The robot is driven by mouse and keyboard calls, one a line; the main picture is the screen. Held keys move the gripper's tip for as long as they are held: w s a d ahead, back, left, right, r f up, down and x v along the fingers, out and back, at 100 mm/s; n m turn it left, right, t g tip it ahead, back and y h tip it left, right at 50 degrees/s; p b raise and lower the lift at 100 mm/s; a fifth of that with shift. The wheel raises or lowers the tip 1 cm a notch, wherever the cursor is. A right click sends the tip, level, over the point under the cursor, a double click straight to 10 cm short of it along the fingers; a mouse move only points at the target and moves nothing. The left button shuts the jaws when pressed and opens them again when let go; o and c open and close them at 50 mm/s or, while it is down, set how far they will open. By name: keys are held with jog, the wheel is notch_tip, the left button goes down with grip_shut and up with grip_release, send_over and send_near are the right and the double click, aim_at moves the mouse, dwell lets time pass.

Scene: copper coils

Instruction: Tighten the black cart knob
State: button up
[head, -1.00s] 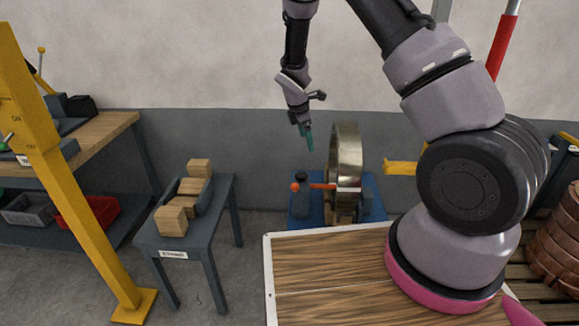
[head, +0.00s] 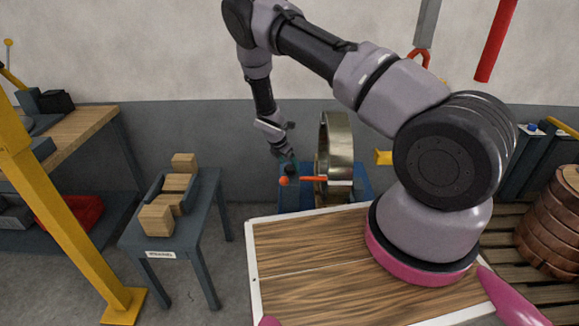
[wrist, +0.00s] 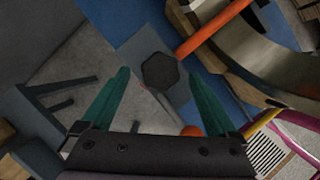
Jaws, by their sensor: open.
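The black cart knob (wrist: 160,70) shows in the wrist view as a dark hexagonal cap above the blue cart (wrist: 135,35). My gripper (wrist: 160,74) is open, with its two teal fingers on either side of the knob in that view. No contact is visible, and the remaining height to the knob is hard to judge. In the head view my gripper (head: 288,160) points down at the left part of the blue cart (head: 290,201), where the knob is mostly hidden by the fingers.
An orange lever (head: 312,179) with a round end lies just beside the knob. A large metal ring (head: 340,140) stands on the cart to the right. A small table with wooden blocks (head: 157,220) stands left. A wooden top (head: 320,262) is in front.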

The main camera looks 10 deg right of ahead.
jog(key=shift+x, duration=0.9)
jog(key=shift+r, duration=0.1)
jog(key=c, duration=1.4)
